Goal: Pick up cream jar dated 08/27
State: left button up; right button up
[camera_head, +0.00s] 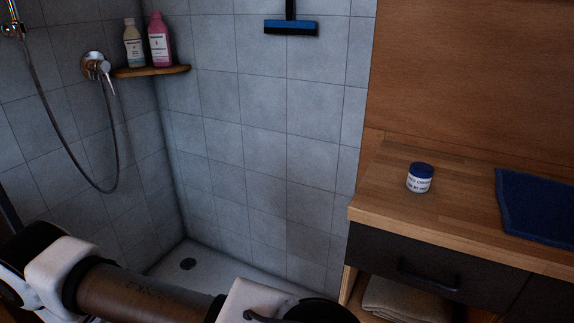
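A small white jar (419,178) with a dark blue lid stands upright on the wooden counter at the right. It has dark print on its side, too small to read, so I cannot tell its date. One of my arms comes in from the lower left and runs along the bottom edge, below and left of the jar and apart from it. No gripper fingers show; my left gripper and my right gripper are both out of view.
The wooden counter (385,207) has a dark blue cloth (540,205) at right and free room around the jar. Below are a dark drawer (440,265) and a folded towel (405,298). The tiled shower holds a corner shelf (150,71) with two bottles, and a squeegee (290,27).

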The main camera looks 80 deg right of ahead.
aim_at(419, 178)
jog(key=z, duration=3.35)
jog(key=k+l+z, duration=0.1)
jog(key=l+z, duration=0.25)
jog(key=j, duration=0.1)
